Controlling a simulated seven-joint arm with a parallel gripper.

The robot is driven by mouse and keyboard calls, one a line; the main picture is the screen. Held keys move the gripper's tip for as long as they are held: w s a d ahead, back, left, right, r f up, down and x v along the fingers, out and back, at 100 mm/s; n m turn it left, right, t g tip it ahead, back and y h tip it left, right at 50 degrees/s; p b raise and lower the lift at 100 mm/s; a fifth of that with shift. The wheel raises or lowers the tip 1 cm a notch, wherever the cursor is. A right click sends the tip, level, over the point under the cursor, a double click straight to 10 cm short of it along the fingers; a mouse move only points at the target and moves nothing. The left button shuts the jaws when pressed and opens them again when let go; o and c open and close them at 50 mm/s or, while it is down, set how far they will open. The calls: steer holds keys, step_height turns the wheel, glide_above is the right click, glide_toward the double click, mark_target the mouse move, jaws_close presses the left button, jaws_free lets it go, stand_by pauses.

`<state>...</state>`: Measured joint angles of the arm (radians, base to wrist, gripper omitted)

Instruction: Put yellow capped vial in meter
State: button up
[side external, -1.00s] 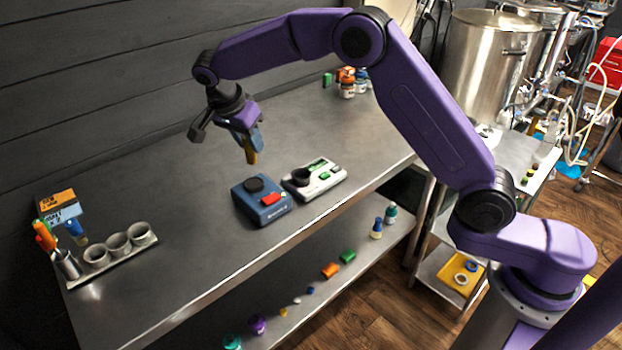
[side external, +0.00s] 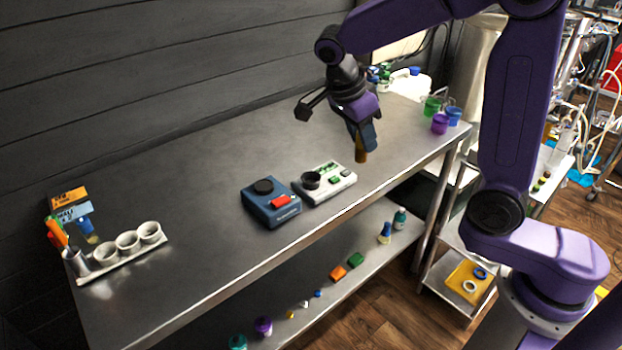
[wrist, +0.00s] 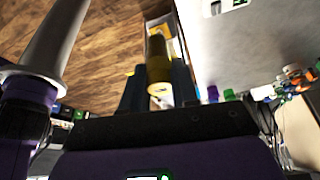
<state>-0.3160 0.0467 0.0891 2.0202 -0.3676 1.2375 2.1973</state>
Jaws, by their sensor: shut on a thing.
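My gripper (side external: 362,142) is shut on a vial with yellow colouring (side external: 361,156) and holds it in the air above the steel bench, pointing down, to the right of the two devices. In the wrist view the vial (wrist: 158,62) sits between the two dark fingers (wrist: 160,88). Its cap cannot be told clearly from its body. A white device (side external: 342,181) with a green display, a green button and a dark round socket (side external: 311,180) stands on the bench and looks like the meter. The vial is apart from it.
A blue device (side external: 262,208) with a red button and black round top stands beside the white one. A rack of white cups (side external: 129,242) is at the left. Green, purple and blue cups (side external: 440,124) stand at the right end. The bench between is clear.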

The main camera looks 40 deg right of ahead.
steer(key=w+f, duration=0.3)
steer(key=w, duration=0.1)
steer(key=w+a+f, duration=0.1)
steer(key=w+f, duration=0.2)
steer(key=w, duration=0.2)
steer(key=w+f, duration=0.4)
steer(key=shift+w+a, duration=0.25)
steer(key=shift+w, duration=0.1)
steer(key=shift+f, duration=1.5)
steer(key=shift+f, duration=0.3)
steer(key=o, duration=0.9)
